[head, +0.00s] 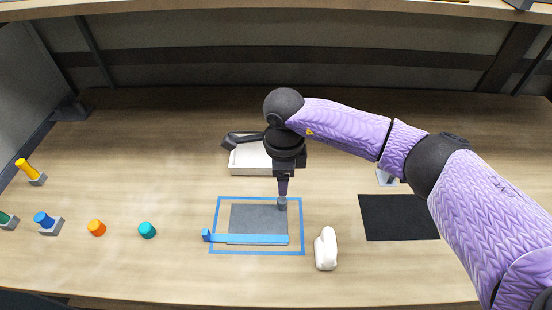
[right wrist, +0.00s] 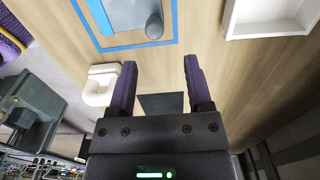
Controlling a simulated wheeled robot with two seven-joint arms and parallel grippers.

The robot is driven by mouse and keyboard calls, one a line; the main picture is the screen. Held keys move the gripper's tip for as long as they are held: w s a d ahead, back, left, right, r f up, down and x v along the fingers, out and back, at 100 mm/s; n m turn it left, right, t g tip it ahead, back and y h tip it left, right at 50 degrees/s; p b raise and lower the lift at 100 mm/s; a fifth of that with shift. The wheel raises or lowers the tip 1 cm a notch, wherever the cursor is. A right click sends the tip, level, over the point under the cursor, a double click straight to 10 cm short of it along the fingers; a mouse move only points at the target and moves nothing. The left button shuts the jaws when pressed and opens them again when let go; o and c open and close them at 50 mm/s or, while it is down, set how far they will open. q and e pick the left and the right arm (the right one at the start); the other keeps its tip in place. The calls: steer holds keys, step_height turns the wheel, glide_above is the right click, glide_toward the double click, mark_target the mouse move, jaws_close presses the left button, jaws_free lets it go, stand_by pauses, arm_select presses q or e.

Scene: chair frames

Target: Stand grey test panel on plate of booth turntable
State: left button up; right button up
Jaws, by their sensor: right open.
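A flat grey panel (head: 256,216) lies inside a blue rectangular outline on the table, and a short grey round knob (head: 282,203) stands at its back right corner. Panel and knob also show at the top of the right wrist view, the panel (right wrist: 125,12) beside the knob (right wrist: 154,26). A blue bar (head: 252,239) lies along the panel's front edge. My right gripper (head: 283,190) points down just above and behind the knob. In the right wrist view its fingers (right wrist: 158,85) are apart with nothing between them. I cannot make out the turntable or its plate. My left gripper is not in view.
A white tray (head: 250,168) stands behind the outline. A white rounded object (head: 326,250) stands to its right, with a black mat (head: 400,217) farther right. Orange (head: 97,227) and teal (head: 147,230) pieces and several coloured pegs in grey blocks are at left. My right arm hides part of the back right.

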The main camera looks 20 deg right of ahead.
mark_target(282, 200)
steer(key=shift+s+f+b, duration=0.35)
steer(key=shift+f+b, duration=0.1)
steer(key=shift+f, duration=0.25)
step_height(282, 200, down, 6)
steer(key=b, duration=0.4)
steer(key=shift+a+f+b, duration=0.1)
steer(key=shift+f+b, duration=0.05)
steer(key=shift+b, duration=0.15)
steer(key=shift+w+r, duration=0.1)
steer(key=shift+r, duration=0.15)
steer(key=shift+c, duration=0.9)
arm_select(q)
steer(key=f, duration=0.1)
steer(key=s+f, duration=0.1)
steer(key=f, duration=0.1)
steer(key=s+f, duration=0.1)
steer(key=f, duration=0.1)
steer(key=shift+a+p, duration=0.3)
arm_select(e)
jaws_close()
steer(key=shift+r, duration=0.1)
